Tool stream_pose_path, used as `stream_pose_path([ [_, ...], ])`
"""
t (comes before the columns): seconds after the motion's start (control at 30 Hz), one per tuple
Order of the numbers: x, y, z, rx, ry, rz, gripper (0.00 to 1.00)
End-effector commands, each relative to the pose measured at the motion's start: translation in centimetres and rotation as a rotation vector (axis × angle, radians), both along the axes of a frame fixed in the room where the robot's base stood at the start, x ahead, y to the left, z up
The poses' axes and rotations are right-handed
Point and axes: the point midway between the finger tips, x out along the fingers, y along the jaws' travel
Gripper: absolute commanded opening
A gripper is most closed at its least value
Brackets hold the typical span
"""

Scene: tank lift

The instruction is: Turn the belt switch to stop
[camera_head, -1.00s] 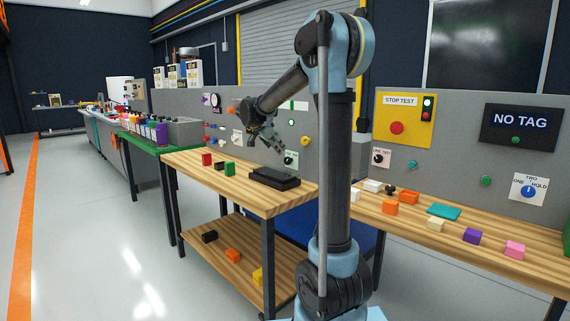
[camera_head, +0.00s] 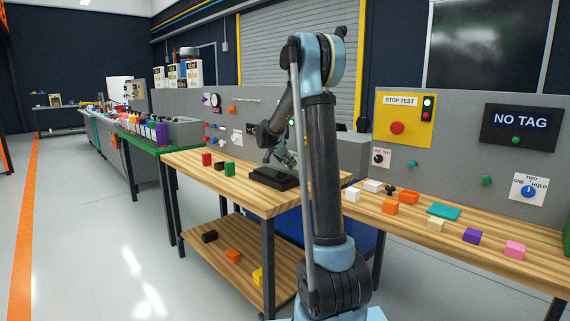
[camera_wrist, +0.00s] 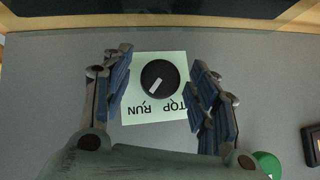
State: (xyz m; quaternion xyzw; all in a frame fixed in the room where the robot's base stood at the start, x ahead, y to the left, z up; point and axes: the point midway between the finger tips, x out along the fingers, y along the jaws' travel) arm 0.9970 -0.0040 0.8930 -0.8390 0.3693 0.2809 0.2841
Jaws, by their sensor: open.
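The belt switch is a black round knob (camera_wrist: 159,79) with a white pointer bar, on a pale green plate (camera_wrist: 173,60) marked RUN and STOP. In the wrist view the lettering is upside down. The pointer leans toward the RUN side. My gripper (camera_wrist: 161,58) is open, with one blue-padded finger on each side of the knob; I see gaps between the fingers and the knob. The right finger covers part of the word STOP. In the head view my gripper (camera_head: 283,158) is near the grey panel, above the black block, and my arm hides the switch.
A black block (camera_head: 273,178) lies on the wooden bench (camera_head: 245,195) below my gripper. A green button (camera_wrist: 267,164) and a dark-framed item (camera_wrist: 313,144) sit on the panel near the right finger. Red and green blocks stand at the bench's left.

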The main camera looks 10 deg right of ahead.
Motion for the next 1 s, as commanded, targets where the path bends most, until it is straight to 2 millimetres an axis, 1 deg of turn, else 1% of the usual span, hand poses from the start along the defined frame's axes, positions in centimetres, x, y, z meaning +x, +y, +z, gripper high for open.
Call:
stream_pose_path([
  [0.23,0.05,-0.02,-0.06,0.000,0.000,0.000,0.54],
  [0.27,0.05,-0.02,-0.05,0.000,0.000,0.000,0.50],
  [0.3,0.05,-0.02,-0.05,0.000,0.000,0.000,0.41],
  [0.37,0.05,-0.02,-0.05,0.000,0.000,0.000,0.27],
  [0.4,0.04,-0.02,-0.04,0.000,0.000,0.000,0.18],
  [0.43,0.03,-0.03,-0.04,0.000,0.000,0.000,0.11],
  [0.53,0.03,-0.03,-0.04,0.000,0.001,-0.001,0.10],
  [0.57,0.03,0.40,-0.05,0.000,0.001,0.001,0.10],
  [0.77,0.06,0.07,-0.04,-0.011,0.017,0.000,0.10],
  [1.0,0.18,0.12,-0.03,-0.073,0.103,0.000,0.10],
])
